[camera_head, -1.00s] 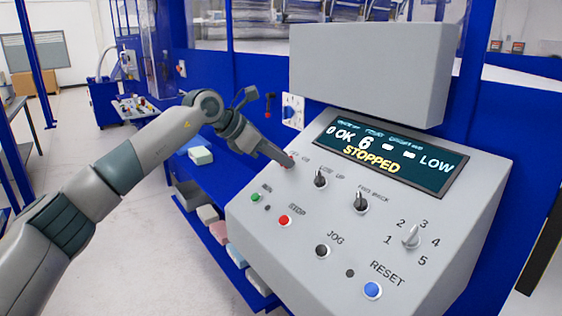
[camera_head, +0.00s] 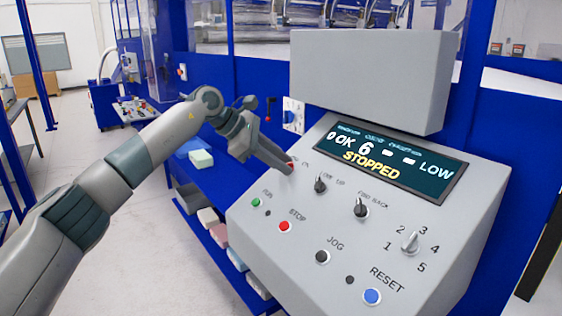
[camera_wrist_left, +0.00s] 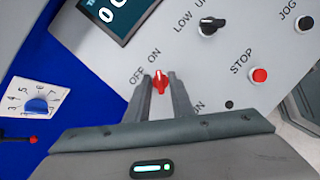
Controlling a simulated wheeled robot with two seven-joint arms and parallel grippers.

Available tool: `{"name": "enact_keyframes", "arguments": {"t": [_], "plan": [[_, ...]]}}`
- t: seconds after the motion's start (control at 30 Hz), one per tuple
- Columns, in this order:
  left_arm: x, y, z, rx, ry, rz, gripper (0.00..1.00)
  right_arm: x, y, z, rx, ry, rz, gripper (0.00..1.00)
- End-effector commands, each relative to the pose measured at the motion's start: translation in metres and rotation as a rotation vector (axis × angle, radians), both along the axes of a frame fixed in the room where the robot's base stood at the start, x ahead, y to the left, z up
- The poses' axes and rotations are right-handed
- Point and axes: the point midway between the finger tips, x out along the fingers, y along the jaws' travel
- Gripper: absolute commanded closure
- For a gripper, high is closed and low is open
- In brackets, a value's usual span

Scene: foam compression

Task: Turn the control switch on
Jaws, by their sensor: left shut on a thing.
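The red control switch (camera_wrist_left: 160,82) shows in the left wrist view under the OFF and ON labels. Its tip points up in the picture, roughly toward ON. My left gripper (camera_wrist_left: 161,83) is shut on it, one finger on each side. In the head view my left gripper (camera_head: 288,167) reaches the upper left of the sloped control panel (camera_head: 310,240) and largely hides the switch, with only a little red showing. The display (camera_head: 390,157) reads STOPPED, with OK, 6 and LOW. My right gripper is not in view.
Two black selector knobs (camera_head: 320,184) (camera_head: 361,207) stand right of the gripper. Below are the green RUN (camera_head: 256,202), red STOP (camera_head: 284,226), black JOG (camera_head: 322,257) and blue RESET (camera_head: 372,296) buttons. A numbered grey selector (camera_head: 410,242) is at the right.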

Motion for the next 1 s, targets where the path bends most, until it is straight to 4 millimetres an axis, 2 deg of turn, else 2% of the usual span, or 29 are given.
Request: {"name": "enact_keyframes", "arguments": {"t": [0.17, 0.2, 0.67, 0.93, 1.0], "plan": [[0.001, 0.000, 0.002, -0.002, -0.004, 0.002, 1.00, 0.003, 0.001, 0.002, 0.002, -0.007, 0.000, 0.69], [0.001, 0.000, 0.002, -0.002, -0.004, 0.002, 0.74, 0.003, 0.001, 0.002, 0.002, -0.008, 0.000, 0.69], [-0.001, 0.004, 0.004, 0.000, -0.001, 0.001, 0.74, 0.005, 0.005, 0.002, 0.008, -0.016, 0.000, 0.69], [-0.008, 0.027, 0.023, 0.000, -0.003, 0.003, 0.74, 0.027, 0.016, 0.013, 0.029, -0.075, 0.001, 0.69], [-0.011, 0.036, 0.032, -0.001, -0.004, 0.004, 0.74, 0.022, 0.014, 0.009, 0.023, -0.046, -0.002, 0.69]]}}
